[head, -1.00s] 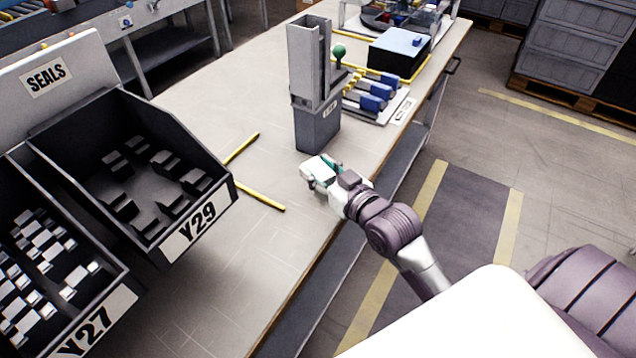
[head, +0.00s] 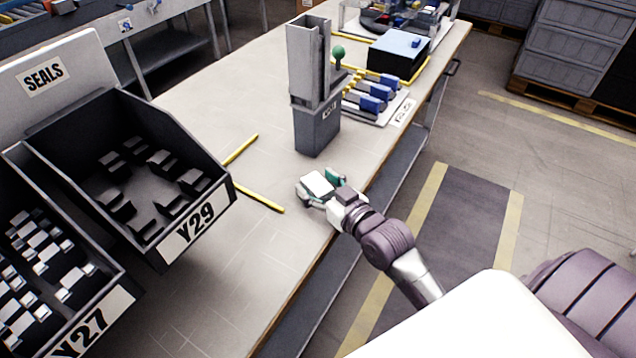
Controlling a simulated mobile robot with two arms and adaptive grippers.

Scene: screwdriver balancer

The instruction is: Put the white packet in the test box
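My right gripper (head: 324,187) reaches over the table's near edge, its green-padded fingers closed on a small white packet (head: 317,183) with a flat pale top. It holds the packet in front of a tall grey upright box (head: 317,133) with an open channel and a small label. A black box with a light blue top (head: 398,48) stands farther back. I cannot tell from the labels which one is the test box. More white-topped packets (head: 42,240) lie in the bin marked Y27 at the left. My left gripper is out of view.
A bin marked Y29 (head: 190,236) holds several dark pieces. Yellow strips mark the table (head: 255,245) left of the grey box. A rack of blue-ended tools (head: 375,103) and a green knob (head: 338,52) stand behind it. The table's front middle is clear.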

